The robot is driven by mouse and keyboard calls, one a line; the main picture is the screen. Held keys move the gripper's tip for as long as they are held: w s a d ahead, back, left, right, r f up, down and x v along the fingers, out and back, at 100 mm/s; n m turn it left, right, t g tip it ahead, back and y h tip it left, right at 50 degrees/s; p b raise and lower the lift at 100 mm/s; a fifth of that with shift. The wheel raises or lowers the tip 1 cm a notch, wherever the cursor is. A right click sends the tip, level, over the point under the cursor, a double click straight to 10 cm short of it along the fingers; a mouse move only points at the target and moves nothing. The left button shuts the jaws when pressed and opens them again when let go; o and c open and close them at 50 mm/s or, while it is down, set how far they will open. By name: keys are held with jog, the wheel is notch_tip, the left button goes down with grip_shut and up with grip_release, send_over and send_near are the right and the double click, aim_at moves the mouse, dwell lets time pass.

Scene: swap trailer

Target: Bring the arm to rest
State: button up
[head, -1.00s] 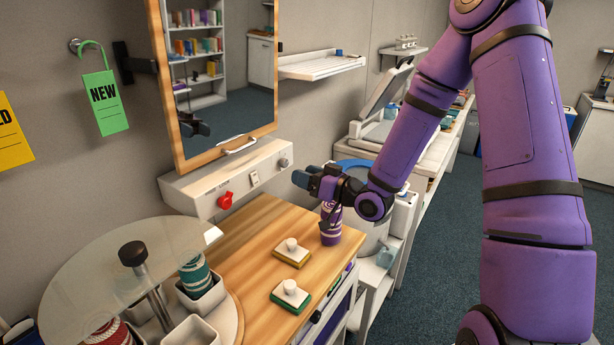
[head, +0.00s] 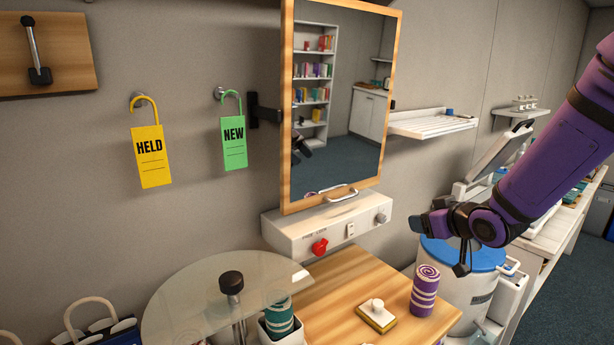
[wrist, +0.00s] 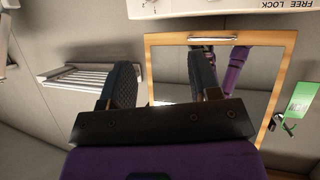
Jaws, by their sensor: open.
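My purple arm (head: 565,150) reaches in from the right in the head view. My gripper (head: 430,224) hangs in the air above the right part of the wooden counter, near the wall. In the wrist view my gripper (wrist: 165,90) has its two dark fingers apart with nothing between them. The wood-framed mirror (wrist: 265,75) shows beyond the fingers there. A purple striped cylinder (head: 425,288) stands upright on the counter, below my gripper and apart from it.
A wooden counter (head: 345,275) holds a yellow-edged block with a white knob (head: 376,312). A round glass disc (head: 195,300) stands at the front left. A white control box (head: 330,222) sits under the mirror (head: 340,110). A blue-lidded bin (head: 462,255) and white wall shelf (head: 430,122) are at right.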

jog(key=s+d+r+m+g+h, duration=0.1)
jog(key=s+r, duration=0.3)
jog(key=s, duration=0.6)
jog(key=s+d+r+m+g+h, duration=0.1)
jog(key=s+r, duration=0.4)
jog(key=s, duration=0.5)
jog(key=s+d+r+m+g+h, duration=0.1)
jog(key=s+r+m+g+h, duration=0.1)
jog(key=s, duration=0.8)
notch_tip(320, 180, up, 2)
jog(key=m+g, duration=0.1)
jog(key=g, duration=0.1)
jog(key=shift+s+r+g, duration=0.25)
jog(key=shift+s+g, duration=0.05)
jog(key=shift+g, duration=0.1)
